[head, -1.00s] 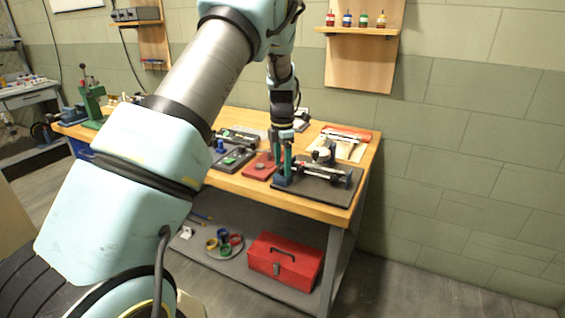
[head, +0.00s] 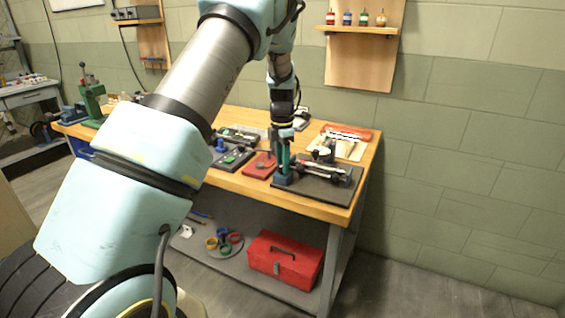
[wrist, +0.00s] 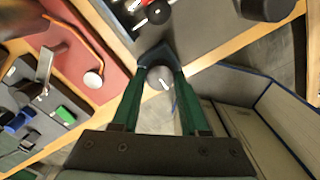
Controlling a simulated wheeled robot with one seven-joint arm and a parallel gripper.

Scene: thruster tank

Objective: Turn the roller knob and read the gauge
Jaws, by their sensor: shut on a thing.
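The roller fixture sits on a dark base plate (head: 330,193) at the near right corner of the bench. My gripper (head: 283,176) points down at the left end of this plate. In the wrist view, my gripper's green fingers (wrist: 160,72) close around a round grey knob (wrist: 159,78) with a white mark on its face. The knob is hidden behind the fingers in the head view. I cannot make out a gauge face or a reading.
A red plate (head: 259,166) with a small round part and a dark tray (head: 231,158) with coloured pieces lie to the left. A red-edged tray (head: 346,134) lies behind. A red toolbox (head: 285,260) is on the lower shelf. The bench's front edge is close to the gripper.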

